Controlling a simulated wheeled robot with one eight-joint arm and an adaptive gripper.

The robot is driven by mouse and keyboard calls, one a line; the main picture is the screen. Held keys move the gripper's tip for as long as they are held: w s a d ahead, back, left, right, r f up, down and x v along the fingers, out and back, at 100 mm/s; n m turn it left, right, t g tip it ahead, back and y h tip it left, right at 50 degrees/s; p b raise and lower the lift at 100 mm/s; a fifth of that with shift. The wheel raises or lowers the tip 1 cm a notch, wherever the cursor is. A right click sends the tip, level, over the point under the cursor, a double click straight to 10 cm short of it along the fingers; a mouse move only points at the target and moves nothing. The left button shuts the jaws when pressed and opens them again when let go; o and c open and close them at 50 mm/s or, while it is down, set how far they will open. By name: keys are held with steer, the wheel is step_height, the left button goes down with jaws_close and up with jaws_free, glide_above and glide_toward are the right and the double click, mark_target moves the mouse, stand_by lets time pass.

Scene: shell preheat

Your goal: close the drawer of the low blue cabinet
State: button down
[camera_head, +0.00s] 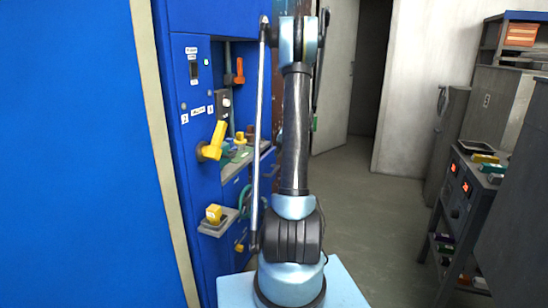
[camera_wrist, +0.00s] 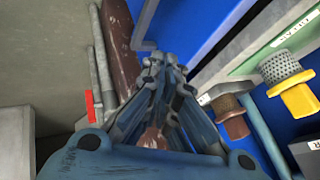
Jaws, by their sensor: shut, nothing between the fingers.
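Blue drawer fronts (camera_head: 235,188) of a low cabinet show under a grey worktop, left of my arm in the head view. My arm partly covers this cabinet, and I cannot tell whether a drawer stands open. My gripper (camera_wrist: 163,66) is shut and empty in the wrist view, with its fingertips together in front of a blue surface (camera_wrist: 195,30). A thin grey bent bar (camera_wrist: 146,22) is just above the fingertips. I cannot tell whether they touch it. I cannot make out my gripper in the head view.
A tall blue cabinet has a yellow lever (camera_head: 213,143) and a small shelf (camera_head: 217,228) with a yellow block. Yellow (camera_wrist: 298,98) and brown (camera_wrist: 233,120) plugs are right of my gripper. A grey cart (camera_head: 462,200) stands at right. The middle floor is clear.

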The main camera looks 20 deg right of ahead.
steer(key=v, duration=0.6)
steer(key=shift+a, duration=0.15)
steer(key=c, duration=2)
jaws_free()
steer(key=shift+r, duration=0.1)
steer(key=o, duration=0.4)
steer(key=w+d+f+m+y, duration=0.1)
steer(key=w+d+f+y, duration=0.15)
steer(key=f, duration=0.25)
steer(key=w+d+f+m+y, duration=0.1)
steer(key=d+f+y, duration=0.1)
steer(key=f+y, duration=0.3)
steer(key=s+d+f+t+y, duration=0.3)
steer(key=s+d+f+y, duration=0.25)
steer(key=d+f, duration=0.3)
steer(key=shift+n, duration=0.4)
steer(key=x, duration=1.2)
steer(key=f+x, duration=0.1)
steer(key=x, duration=0.5)
steer(key=shift+s+a, duration=0.1)
jaws_close()
